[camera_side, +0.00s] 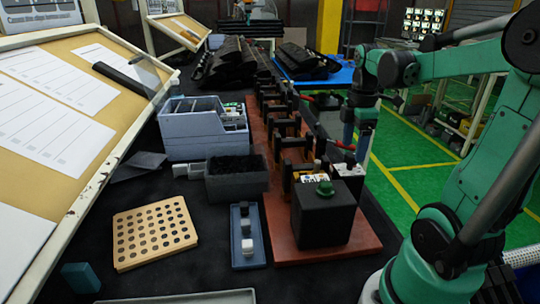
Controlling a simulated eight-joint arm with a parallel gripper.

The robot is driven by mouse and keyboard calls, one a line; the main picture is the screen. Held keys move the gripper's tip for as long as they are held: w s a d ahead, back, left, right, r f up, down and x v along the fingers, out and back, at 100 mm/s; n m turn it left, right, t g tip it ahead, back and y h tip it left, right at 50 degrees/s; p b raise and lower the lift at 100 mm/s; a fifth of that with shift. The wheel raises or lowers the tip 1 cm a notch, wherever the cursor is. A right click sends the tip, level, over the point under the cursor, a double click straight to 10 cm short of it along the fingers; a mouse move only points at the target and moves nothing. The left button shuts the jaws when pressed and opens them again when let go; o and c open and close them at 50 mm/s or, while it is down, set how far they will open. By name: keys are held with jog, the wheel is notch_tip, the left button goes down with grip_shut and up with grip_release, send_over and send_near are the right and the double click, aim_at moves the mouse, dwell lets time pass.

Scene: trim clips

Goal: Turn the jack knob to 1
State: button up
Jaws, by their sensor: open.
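A green knob (325,187) sits on top of a black box (325,218) at the near end of a reddish-brown board (287,240). The knob's markings are too small to read, so I cannot tell its setting. My gripper (362,152) points down behind and to the right of the black box, apart from the knob. It is open; its fingertips are small and partly lost against the things behind. No object shows between its fingers.
Black brackets (290,147) and red-handled parts line the board behind the box. To the left are a grey-blue bin (190,131), a dark tray (237,185), a narrow blue tray (248,258) and a perforated wooden block (130,256). An angled board stands far left.

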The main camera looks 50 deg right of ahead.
jog(key=shift+f, duration=0.95)
grip_shut()
